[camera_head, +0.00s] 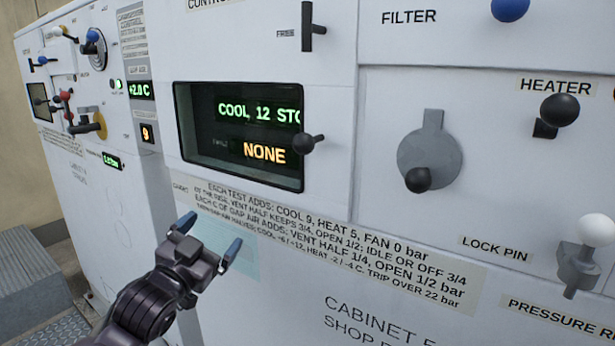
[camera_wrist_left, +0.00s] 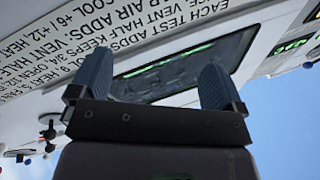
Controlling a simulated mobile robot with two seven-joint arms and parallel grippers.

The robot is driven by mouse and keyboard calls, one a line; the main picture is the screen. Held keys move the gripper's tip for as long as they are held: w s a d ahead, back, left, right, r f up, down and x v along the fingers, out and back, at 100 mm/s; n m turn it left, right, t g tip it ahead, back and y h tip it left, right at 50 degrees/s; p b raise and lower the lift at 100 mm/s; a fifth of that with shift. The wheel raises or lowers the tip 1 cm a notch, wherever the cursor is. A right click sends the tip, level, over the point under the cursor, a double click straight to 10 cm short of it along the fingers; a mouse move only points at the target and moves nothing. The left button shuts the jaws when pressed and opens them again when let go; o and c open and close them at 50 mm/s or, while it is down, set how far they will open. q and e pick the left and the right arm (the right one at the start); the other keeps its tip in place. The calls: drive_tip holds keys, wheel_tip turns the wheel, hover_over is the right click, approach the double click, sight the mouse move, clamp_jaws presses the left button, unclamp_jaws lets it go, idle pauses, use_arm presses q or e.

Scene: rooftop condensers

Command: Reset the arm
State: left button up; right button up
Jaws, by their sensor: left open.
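My left gripper (camera_head: 208,232) is in front of the white cabinet, below the dark display window and beside the printed notes. Its two blue fingertips stand apart, with nothing between them. In the left wrist view my left gripper (camera_wrist_left: 155,80) also shows open and empty, with the display window (camera_wrist_left: 190,66) beyond its fingers. My left arm (camera_head: 150,305) comes up from the bottom left. My right gripper is in neither view.
The cabinet (camera_head: 330,270) carries a display (camera_head: 255,130) reading "COOL 12" and "NONE", a grey dial with a black knob (camera_head: 418,179), a heater knob (camera_head: 560,110) and a white-topped lock pin (camera_head: 597,229). Another panel (camera_head: 85,170) with small knobs stands left. A grey block (camera_head: 30,270) sits lower left.

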use_arm(q)
drive_tip(key=s+a+f+n+g+y, duration=0.1)
drive_tip(key=s+a+f+n+y, duration=0.1)
drive_tip(key=f, duration=0.5)
drive_tip(key=s+a+f+n+y, duration=0.1)
drive_tip(key=s+a+f, duration=0.1)
drive_tip(key=f, duration=0.5)
drive_tip(key=s+a+f+n+g+y, duration=0.2)
drive_tip(key=s+a+f+g, duration=0.1)
drive_tip(key=s+f, duration=0.8)
drive_tip(key=s+a+f+n+g+y, duration=0.2)
drive_tip(key=s+f+n+g, duration=0.1)
drive_tip(key=s+f, duration=0.9)
drive_tip(key=shift+s+a+f+y, duration=0.3)
drive_tip(key=shift+a+f, duration=0.1)
drive_tip(key=shift+f, duration=0.1)
